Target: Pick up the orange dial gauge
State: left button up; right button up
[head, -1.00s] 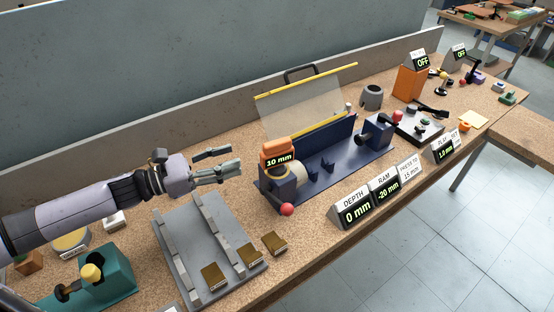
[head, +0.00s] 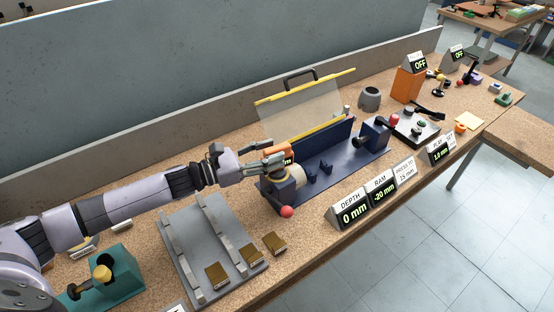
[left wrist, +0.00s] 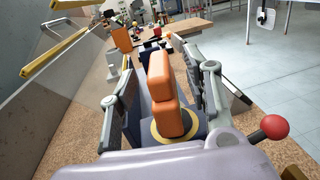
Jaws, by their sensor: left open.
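The orange dial gauge (left wrist: 165,95) sits on top of the blue press fixture, above a pale ring, in the left wrist view. In the head view only a bit of the gauge (head: 289,153) shows past my fingers. My left gripper (head: 280,152) is open, with one finger on each side of the gauge. In the left wrist view the gripper (left wrist: 162,85) also has the gauge between its fingers; whether either finger touches it I cannot tell. My right gripper is not in view.
The blue fixture (head: 345,165) has a raised clear guard (head: 305,108) with yellow edges behind the gauge. A red ball knob (head: 287,211) sticks out at its front. Display blocks (head: 352,209) line the bench's front edge. A grey rail plate (head: 205,250) lies below my arm.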

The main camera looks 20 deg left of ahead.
pick_arm(q)
jog(key=x, duration=0.2)
jog(key=shift+w+d, duration=0.25)
jog(key=shift+w, duration=0.05)
jog(key=shift+a, duration=0.1)
jog(key=shift+s, duration=0.1)
jog(key=shift+c, duration=0.5)
grip_shut()
jog(key=shift+r, duration=0.1)
